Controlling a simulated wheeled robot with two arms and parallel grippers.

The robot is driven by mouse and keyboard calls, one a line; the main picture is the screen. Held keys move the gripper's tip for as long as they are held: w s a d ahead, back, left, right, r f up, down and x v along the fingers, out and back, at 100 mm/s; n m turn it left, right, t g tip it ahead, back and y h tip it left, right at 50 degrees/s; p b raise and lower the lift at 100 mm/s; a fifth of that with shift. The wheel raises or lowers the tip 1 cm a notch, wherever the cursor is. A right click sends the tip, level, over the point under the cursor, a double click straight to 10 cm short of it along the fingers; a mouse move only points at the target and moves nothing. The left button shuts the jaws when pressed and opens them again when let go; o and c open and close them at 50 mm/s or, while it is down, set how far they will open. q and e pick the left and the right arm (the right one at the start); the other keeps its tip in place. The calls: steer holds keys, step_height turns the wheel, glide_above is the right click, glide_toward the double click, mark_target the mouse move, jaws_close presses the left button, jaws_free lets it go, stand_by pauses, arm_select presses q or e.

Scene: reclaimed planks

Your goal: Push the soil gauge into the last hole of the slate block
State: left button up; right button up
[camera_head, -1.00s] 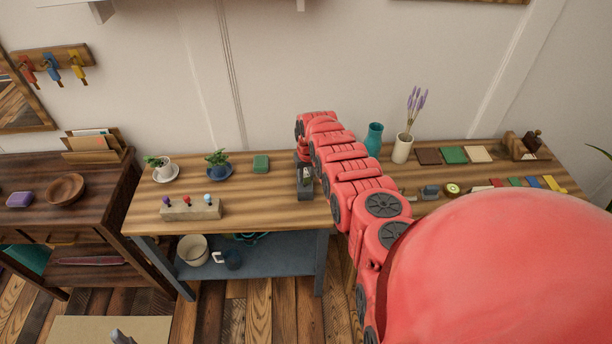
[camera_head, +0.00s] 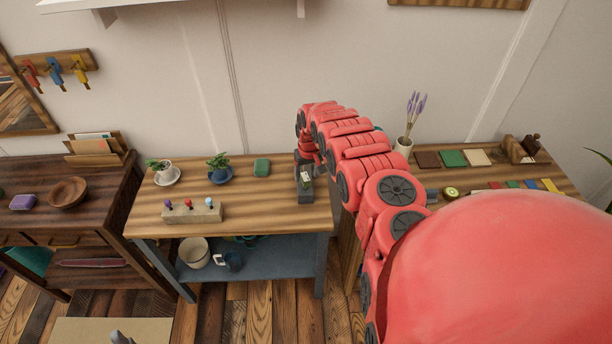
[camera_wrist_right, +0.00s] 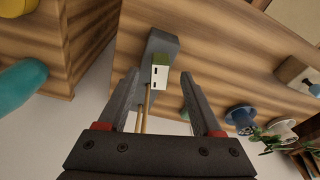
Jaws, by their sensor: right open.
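In the head view the gauge (camera_head: 306,177) is at a dark grey holder (camera_head: 305,197) on the middle table. My right gripper (camera_wrist_right: 160,92) is open, its fingers on either side of the gauge's stem, without visible grip. In the head view that gripper (camera_head: 304,160) is largely hidden by its own arm. A grey tip at the bottom edge may be my left gripper (camera_head: 121,338).
A vase with lavender (camera_head: 404,146) and coloured tiles (camera_head: 453,158) are on the right table. Bare tabletop separates the slate block and holder.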

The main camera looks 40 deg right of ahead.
steer(key=r, duration=0.1)
steer(key=r+b, duration=0.1)
steer(key=r, duration=0.2)
steer(key=shift+s+r, duration=0.15)
steer(key=shift+s, duration=0.2)
step_height(320, 180, up, 9)
steer(key=s+p, duration=0.1)
steer(key=p, duration=0.7)
steer(key=shift+s+a+r, duration=0.15)
steer(key=shift+s+a, duration=0.1)
steer(key=shift+a, duration=0.05)
